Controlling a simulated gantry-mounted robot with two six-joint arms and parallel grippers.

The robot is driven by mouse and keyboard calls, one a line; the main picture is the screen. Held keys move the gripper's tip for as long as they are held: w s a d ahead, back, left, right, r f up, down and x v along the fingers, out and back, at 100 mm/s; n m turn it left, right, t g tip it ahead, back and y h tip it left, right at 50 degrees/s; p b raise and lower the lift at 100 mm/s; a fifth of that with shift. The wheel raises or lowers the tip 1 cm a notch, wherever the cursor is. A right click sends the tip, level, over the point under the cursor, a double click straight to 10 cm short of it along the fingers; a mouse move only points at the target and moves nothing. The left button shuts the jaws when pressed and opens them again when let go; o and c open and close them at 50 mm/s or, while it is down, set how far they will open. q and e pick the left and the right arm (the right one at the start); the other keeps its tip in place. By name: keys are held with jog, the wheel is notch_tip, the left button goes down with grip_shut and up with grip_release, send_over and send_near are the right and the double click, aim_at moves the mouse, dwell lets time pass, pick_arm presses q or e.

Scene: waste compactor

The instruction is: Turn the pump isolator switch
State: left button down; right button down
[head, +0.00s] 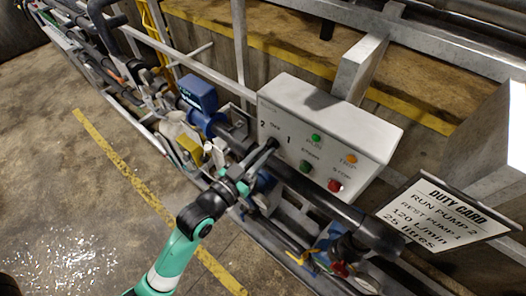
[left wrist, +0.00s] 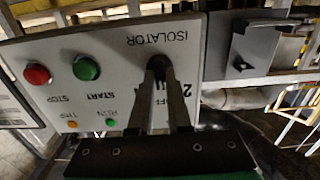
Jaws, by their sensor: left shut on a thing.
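The pump control box (head: 330,105) is a white panel in the head view, marked 2, OFF and 1 at its left. It shows upside down in the left wrist view, with the word ISOLATOR near the dark switch (left wrist: 158,62). My left gripper (head: 271,147) has its fingers at the lower left of the panel face, below these marks. In the left wrist view its fingers (left wrist: 159,75) are shut on the switch and hide most of it. I cannot tell which mark the switch points to. My right gripper is in neither view.
Right of the switch are a green RUN lamp (head: 316,138), an amber TRIP lamp (head: 351,159), a green START button (head: 305,166) and a red STOP button (head: 334,185). A duty card (head: 440,212) reads RUN PUMP 2. Pipes and a blue pump (head: 198,93) crowd the panel's left.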

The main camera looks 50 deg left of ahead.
pick_arm(q)
jog(key=c, duration=0.9)
grip_release()
jog(key=shift+o, duration=0.2)
jog(key=s+d+b, duration=0.1)
jog(key=s, duration=1)
jog(key=shift+s+d, duration=0.25)
jog(key=shift+d, duration=0.15)
